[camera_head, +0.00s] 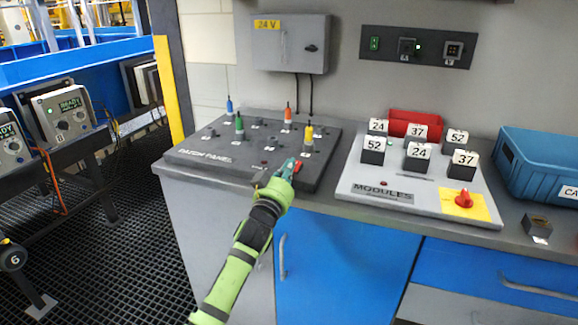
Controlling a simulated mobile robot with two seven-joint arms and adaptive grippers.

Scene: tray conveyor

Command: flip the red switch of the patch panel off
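The dark grey patch panel (215,152) lies on the counter at the middle left, with blue, green, orange and yellow plugs standing in it. A small red part (298,165) shows at its right side, right by the tip of my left gripper (289,168). It looks like the red switch, but the gripper partly covers it and its position is not readable. My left arm reaches up from below to the panel's front right part. Whether the fingers are open, or touch the red part, is too small to tell. My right gripper is not in view.
A blue crate (540,165) is at the far right. A 24 V box (290,50) hangs on the wall behind.

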